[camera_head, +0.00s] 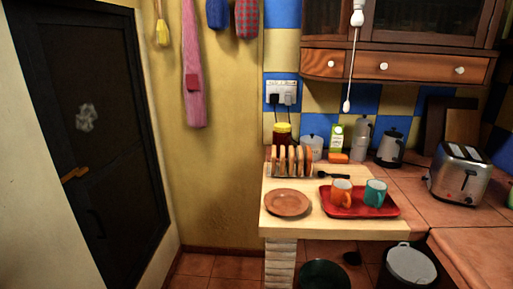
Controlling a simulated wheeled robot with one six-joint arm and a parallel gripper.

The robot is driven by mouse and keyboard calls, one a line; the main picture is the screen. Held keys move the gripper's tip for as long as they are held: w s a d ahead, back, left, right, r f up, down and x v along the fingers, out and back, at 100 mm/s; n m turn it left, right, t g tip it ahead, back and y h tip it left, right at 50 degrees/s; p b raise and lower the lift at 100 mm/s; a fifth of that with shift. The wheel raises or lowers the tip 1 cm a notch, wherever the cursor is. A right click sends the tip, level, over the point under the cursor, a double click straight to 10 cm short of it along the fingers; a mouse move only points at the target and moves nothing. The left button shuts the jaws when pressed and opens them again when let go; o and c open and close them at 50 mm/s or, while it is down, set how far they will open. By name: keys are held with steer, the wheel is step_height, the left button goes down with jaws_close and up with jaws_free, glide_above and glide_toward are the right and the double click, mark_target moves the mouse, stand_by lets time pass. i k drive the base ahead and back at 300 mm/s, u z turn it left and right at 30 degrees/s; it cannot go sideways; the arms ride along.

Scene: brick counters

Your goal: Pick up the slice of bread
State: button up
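Several slices of bread (291,160) stand upright side by side in a rack on the counter. The rack sits behind the brown plate (287,203), near the left end of the light-topped counter (272,226). Which single slice is meant, I cannot tell. My gripper does not show in this view.
A red tray (348,211) holds an orange mug (341,192) and a teal mug (375,193). A toaster (459,174) stands at right. Bins (408,267) stand below. Floor (215,272) is clear at left.

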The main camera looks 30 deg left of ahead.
mark_target(308, 159)
steer(key=u, duration=0.65)
steer(key=i, duration=1.45)
steer(key=u, duration=0.65)
